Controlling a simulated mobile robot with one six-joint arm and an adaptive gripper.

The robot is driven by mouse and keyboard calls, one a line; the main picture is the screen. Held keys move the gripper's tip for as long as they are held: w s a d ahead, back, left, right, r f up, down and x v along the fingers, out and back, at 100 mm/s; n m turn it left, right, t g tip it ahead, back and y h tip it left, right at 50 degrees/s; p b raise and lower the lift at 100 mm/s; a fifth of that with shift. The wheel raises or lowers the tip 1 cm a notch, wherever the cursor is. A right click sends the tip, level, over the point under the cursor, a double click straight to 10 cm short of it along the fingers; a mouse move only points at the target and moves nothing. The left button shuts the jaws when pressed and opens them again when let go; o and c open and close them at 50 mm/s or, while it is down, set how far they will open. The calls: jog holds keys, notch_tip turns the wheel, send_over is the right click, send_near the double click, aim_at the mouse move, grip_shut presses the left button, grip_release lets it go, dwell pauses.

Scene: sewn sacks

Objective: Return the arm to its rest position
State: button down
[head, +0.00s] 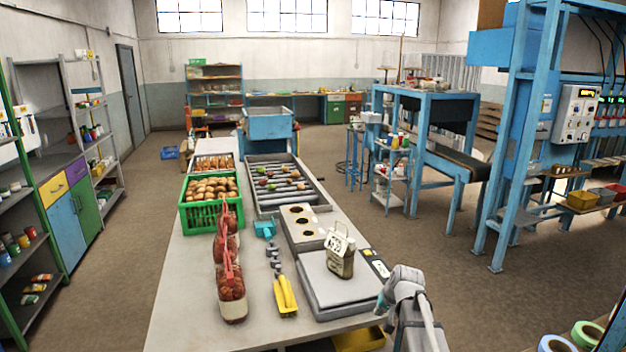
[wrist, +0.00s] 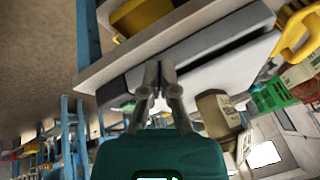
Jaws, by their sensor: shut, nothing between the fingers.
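My arm shows at the bottom right of the head view, beside the right edge of the long table (head: 185,300). In the wrist view my gripper (wrist: 158,72) has its fingers together with nothing between them. It points toward the grey scale (head: 335,285), whose side also shows in the wrist view (wrist: 195,72). A small sewn sack (head: 341,257) with a printed label stands upright on the scale. The sack also shows to the right of my fingers in the wrist view (wrist: 215,115), apart from them.
A yellow bin (head: 358,340) sits low at the table's front. Blue frames (head: 500,180) stand at right. Floor (head: 440,260) right of the table is clear.

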jog(key=s+a+f+n+g+h, duration=0.1)
jog(key=s+g, duration=0.1)
jog(key=s, duration=0.8)
jog(key=s+a+n+g+h, duration=0.1)
jog(key=s+a+g, duration=0.1)
jog(key=s, duration=0.8)
jog(key=shift+a+f+h, duration=0.25)
jog(key=shift+f+h, duration=0.05)
jog(key=shift+f, duration=0.05)
